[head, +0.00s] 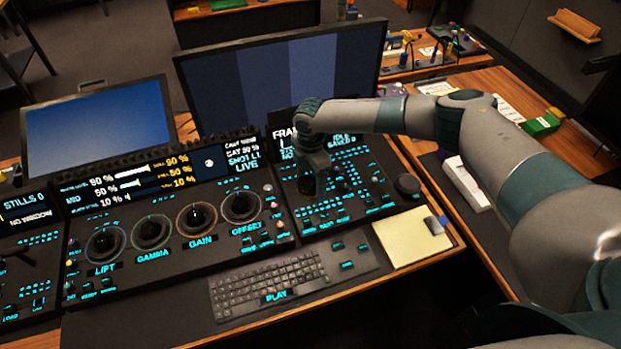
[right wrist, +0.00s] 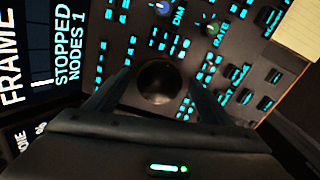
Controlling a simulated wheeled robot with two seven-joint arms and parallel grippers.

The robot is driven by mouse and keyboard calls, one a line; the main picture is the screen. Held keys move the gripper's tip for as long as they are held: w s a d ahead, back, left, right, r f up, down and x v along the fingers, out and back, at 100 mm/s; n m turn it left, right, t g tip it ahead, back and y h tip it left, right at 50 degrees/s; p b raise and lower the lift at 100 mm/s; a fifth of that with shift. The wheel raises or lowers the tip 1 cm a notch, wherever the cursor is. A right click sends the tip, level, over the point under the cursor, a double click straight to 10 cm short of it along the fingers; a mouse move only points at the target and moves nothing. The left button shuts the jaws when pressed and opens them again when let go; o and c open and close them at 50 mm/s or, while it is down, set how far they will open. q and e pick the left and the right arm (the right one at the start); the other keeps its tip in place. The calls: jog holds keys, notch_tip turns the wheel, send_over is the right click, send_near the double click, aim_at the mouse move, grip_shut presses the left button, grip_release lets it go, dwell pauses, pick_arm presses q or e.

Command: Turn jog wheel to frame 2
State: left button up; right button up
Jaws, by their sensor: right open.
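A dark round wheel (right wrist: 158,82), which looks like the jog wheel, sits among lit keys in the right wrist view. I cannot read a label on it. My right gripper (head: 309,186) is over the left part of the right-hand panel in the head view and hides that spot. Its two fingers (right wrist: 157,92) stand apart on either side of the wheel; I cannot tell whether they touch it. The small display (right wrist: 38,60) reads FRAME, STOPPED and NODES 1; its frame number is unclear. My arm partly covers this display in the head view (head: 281,133). My left gripper is not seen.
Another black knob (head: 408,185) stands at the panel's right edge. Four ringed dials, including OFFSET (head: 241,207), lie to the left. A keyboard (head: 268,286) and a yellow note pad (head: 410,238) lie in front. A large monitor (head: 285,75) rises behind.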

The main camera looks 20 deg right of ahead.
jog(key=c, duration=1)
jog(key=shift+c, duration=0.2)
jog(key=shift+m, duration=0.3)
jog(key=m+p, duration=0.2)
jog(key=m, duration=0.1)
jog(key=shift+s+r, duration=0.1)
jog(key=shift+s, duration=0.05)
jog(key=shift+m+p, duration=0.7)
jog(key=shift+m, duration=0.4)
jog(key=o, duration=1)
